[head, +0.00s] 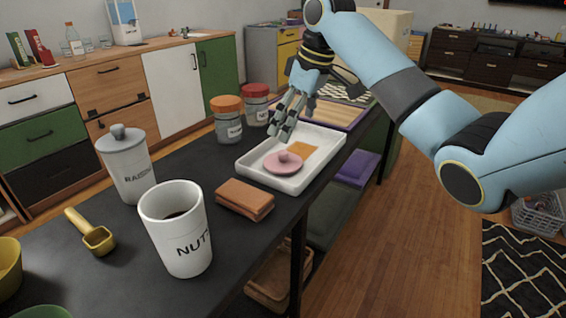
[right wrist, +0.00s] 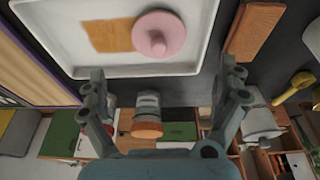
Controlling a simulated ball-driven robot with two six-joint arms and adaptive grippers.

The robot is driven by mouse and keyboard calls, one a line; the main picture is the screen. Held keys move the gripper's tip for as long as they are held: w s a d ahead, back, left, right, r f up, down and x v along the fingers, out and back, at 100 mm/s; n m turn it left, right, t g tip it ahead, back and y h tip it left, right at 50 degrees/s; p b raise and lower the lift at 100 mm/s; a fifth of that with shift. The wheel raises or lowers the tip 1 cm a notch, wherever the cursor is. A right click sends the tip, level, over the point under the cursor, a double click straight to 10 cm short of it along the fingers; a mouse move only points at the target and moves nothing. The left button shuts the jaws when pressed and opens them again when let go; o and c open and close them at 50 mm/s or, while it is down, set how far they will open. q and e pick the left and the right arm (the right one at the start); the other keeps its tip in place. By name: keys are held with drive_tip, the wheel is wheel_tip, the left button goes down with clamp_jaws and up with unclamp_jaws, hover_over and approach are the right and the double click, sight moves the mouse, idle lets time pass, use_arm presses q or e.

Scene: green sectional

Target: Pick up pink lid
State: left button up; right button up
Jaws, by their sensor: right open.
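The pink lid (head: 284,162) is a round disc with a knob, lying in a white tray (head: 318,170) on the dark table. In the right wrist view the pink lid (right wrist: 160,36) is at the top, inside the tray (right wrist: 190,67), knob facing the camera. My right gripper (head: 281,133) is above the tray's far left side, beyond the lid and apart from it. In the right wrist view its two fingers (right wrist: 163,80) are spread with nothing between them. My left gripper is not in view.
An orange-brown square (head: 300,149) lies beside the lid in the tray. Near the tray stand orange-lidded (head: 228,120) and red-lidded jars (head: 255,104). A brown wallet-like block (head: 244,200), an open NUTS canister (head: 180,230), a lidded RAISIN canister (head: 127,165) and a yellow scoop (head: 97,237) are nearer.

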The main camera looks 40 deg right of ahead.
sight(284, 152)
drive_tip(key=b+x, duration=0.1)
drive_tip(key=x, duration=0.4)
drive_tip(key=b+x, duration=0.1)
drive_tip(key=x, duration=0.1)
drive_tip(key=b+x, duration=0.1)
drive_tip(key=x, duration=0.2)
drive_tip(key=shift+w+a+f, duration=0.1)
drive_tip(key=shift+w+f, duration=0.1)
drive_tip(key=shift+w, duration=0.1)
drive_tip(key=shift+r, duration=0.1)
drive_tip(key=c, duration=0.9)
